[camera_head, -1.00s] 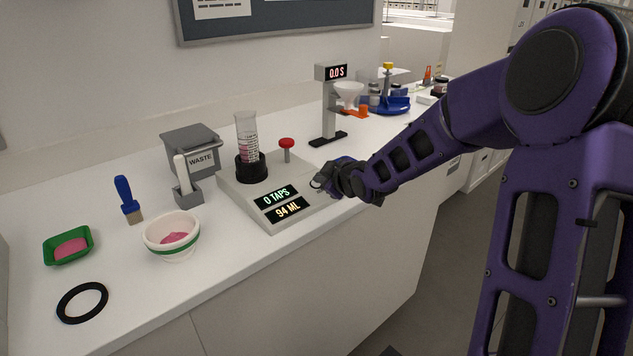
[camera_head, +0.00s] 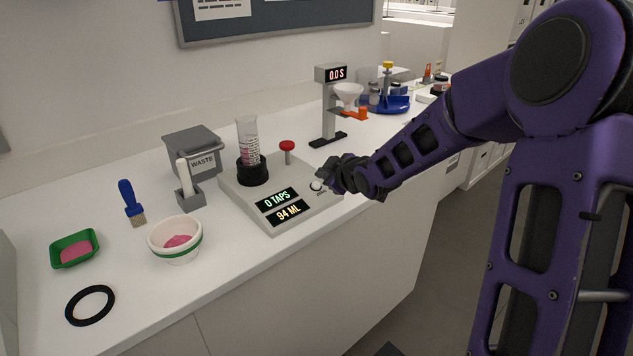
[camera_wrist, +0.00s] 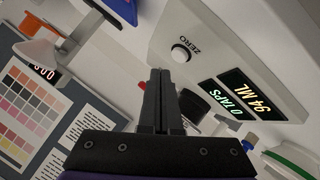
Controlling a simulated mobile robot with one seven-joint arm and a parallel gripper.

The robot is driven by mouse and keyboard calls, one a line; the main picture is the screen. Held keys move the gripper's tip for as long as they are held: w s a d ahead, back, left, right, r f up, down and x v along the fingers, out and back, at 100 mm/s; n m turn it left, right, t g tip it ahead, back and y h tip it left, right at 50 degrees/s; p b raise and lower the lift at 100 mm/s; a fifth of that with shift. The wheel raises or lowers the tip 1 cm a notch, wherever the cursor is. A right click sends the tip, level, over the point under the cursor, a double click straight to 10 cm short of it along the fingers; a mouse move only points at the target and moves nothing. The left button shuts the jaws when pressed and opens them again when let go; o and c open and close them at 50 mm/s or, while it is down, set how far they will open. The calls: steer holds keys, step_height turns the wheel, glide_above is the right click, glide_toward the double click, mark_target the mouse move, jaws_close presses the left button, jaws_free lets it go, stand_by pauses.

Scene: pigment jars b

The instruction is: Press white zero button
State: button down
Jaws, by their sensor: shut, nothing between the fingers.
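The white zero button (camera_head: 316,185) sits on the front right of the grey scale-like base (camera_head: 232,198). In the wrist view the round white button (camera_wrist: 181,53) shows beside the label "ZERO", up and right of my fingertips. My gripper (camera_wrist: 160,75) is shut and empty. In the head view my gripper (camera_head: 326,178) is close to the button, just right of and behind it; the button is uncovered. I cannot tell the exact gap, but no contact shows. The displays (camera_head: 280,206) read "0 TAPS" and "94 ML".
On the base stand a graduated cylinder (camera_head: 247,137) in a black holder and a red-topped post (camera_head: 287,150). A timer stand (camera_head: 329,110) with a funnel is behind my gripper.

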steer(key=r+p, duration=0.1)
steer(key=s+r+p, duration=0.1)
steer(key=r+p, duration=0.1)
steer(key=d+r+p, duration=0.1)
steer(key=r, duration=0.1)
steer(key=shift+s+p, duration=0.15)
steer(key=shift+p, duration=0.25)
